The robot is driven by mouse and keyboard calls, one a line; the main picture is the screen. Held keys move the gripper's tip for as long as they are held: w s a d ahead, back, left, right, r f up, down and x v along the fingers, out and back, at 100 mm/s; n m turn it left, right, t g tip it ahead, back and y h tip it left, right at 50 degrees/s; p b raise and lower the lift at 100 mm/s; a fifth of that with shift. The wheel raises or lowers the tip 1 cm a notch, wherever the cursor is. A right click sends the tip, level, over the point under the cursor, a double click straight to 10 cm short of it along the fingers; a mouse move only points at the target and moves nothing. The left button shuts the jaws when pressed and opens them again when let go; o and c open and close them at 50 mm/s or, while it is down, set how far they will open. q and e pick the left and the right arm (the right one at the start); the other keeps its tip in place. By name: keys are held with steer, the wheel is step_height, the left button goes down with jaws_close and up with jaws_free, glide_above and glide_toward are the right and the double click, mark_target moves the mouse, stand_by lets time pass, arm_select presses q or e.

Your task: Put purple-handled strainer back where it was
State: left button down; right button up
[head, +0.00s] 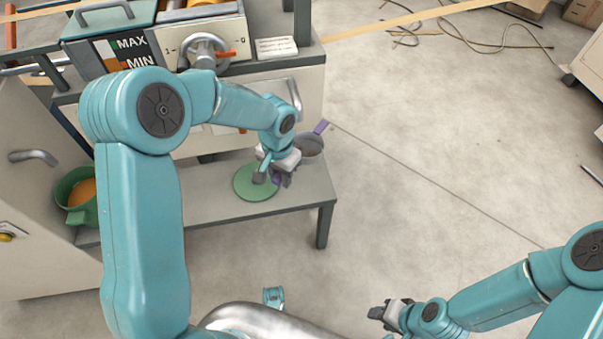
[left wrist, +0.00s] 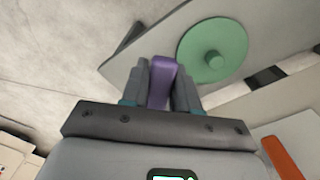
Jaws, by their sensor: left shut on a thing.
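The strainer (head: 311,146) has a grey bowl and a purple handle (head: 321,127) that sticks up to the right. It shows just beyond my left gripper, over the right end of the grey bench. My left gripper (head: 273,178) is shut on a purple part, which shows between the fingers in the left wrist view (left wrist: 161,82). How this part joins the bowl is hidden, and I cannot tell whether the bowl touches the bench. My right gripper (head: 378,313) is at the lower right, away from the bench; its opening is unclear.
A green round lid (head: 256,192) with a knob (left wrist: 214,59) lies on the bench (head: 222,212), beside my left gripper. A green pot (head: 70,190) with orange contents stands at the left. The machine with a handwheel (head: 205,51) rises behind. Open floor lies to the right.

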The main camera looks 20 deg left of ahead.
mark_target(283, 203)
arm_select(q)
steer(key=f+b, duration=0.1)
steer(key=f, duration=0.4)
steer(key=f+b, duration=0.2)
steer(key=f, duration=0.2)
steer(key=shift+s+f, duration=0.2)
steer(key=shift+f, duration=0.2)
steer(key=shift+r, duration=0.1)
steer(key=c, duration=0.8)
jaws_free()
steer(key=shift+c, duration=0.2)
